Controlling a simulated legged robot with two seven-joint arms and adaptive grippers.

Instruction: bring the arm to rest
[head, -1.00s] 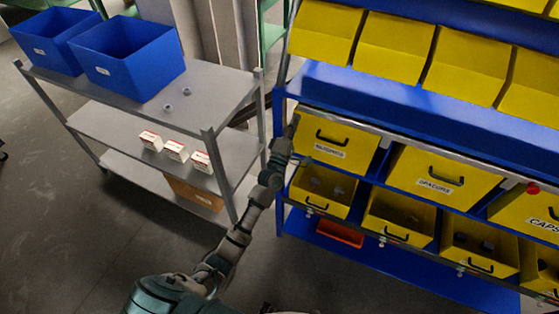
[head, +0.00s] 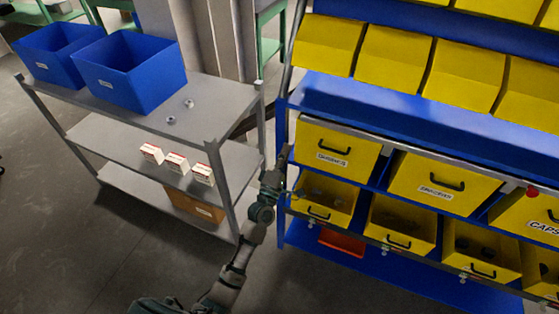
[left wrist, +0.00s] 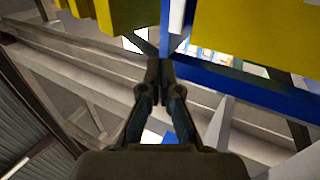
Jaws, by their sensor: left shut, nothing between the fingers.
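My left arm comes up from the bottom of the head view. I cannot tell whether the gripper touches the rack. My right gripper does not show.
A grey shelf unit (head: 225,118) stands left of the arm, with blue crates (head: 130,75) on top and small white boxes (head: 176,162) below. The blue rack (head: 400,112) with yellow bins fills the right. Open floor (head: 90,250) lies at lower left.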

